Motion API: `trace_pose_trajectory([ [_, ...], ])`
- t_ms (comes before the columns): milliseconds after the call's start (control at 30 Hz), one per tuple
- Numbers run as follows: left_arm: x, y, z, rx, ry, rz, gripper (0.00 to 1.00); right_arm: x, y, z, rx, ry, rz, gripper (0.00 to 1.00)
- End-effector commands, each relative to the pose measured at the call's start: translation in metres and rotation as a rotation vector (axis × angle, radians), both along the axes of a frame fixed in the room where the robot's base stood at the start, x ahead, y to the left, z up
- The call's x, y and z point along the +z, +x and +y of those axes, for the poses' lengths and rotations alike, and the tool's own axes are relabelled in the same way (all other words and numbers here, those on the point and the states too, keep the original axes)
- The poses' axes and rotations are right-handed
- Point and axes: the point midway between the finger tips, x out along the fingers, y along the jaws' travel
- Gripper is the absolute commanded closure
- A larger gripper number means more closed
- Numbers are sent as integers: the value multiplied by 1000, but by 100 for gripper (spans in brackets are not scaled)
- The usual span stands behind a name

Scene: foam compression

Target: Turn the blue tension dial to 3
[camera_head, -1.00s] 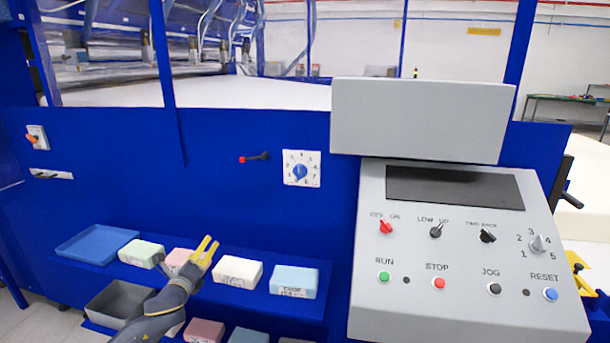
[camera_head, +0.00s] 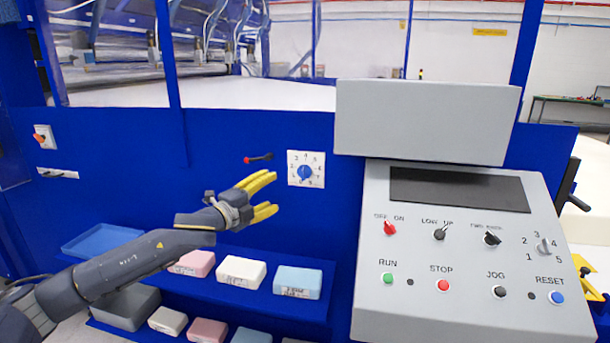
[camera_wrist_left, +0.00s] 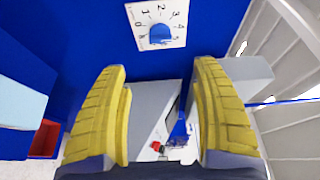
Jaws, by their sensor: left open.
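The blue tension dial (camera_head: 305,173) sits on a white numbered plate (camera_head: 292,181) on the blue machine front, left of the grey control box. My left gripper (camera_head: 272,194) is open and empty, with its yellow fingers to the left of and a little below the dial, not touching it. In the left wrist view the dial (camera_wrist_left: 160,34) is beyond and above the two spread fingers (camera_wrist_left: 160,105), its plate showing numbers around it. The dial's exact setting is too small to read. My right gripper is not in view.
A red-tipped lever (camera_head: 258,158) juts out just left of the dial plate. The grey control panel (camera_head: 450,320) with knobs and buttons stands to the right. A shelf below holds foam blocks, including a white one (camera_head: 241,272) and a light blue one (camera_head: 297,283).

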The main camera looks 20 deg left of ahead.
Motion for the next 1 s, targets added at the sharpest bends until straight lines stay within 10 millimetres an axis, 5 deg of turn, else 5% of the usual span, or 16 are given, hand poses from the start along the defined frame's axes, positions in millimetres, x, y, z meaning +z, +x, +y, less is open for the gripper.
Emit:
trace_pose_trajectory([
  [600, 1, 103, -37, 0, 0, -2, 35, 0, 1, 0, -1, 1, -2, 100],
  [1000, 0, 145, -51, 0, 2, -2, 35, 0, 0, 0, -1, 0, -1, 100],
])
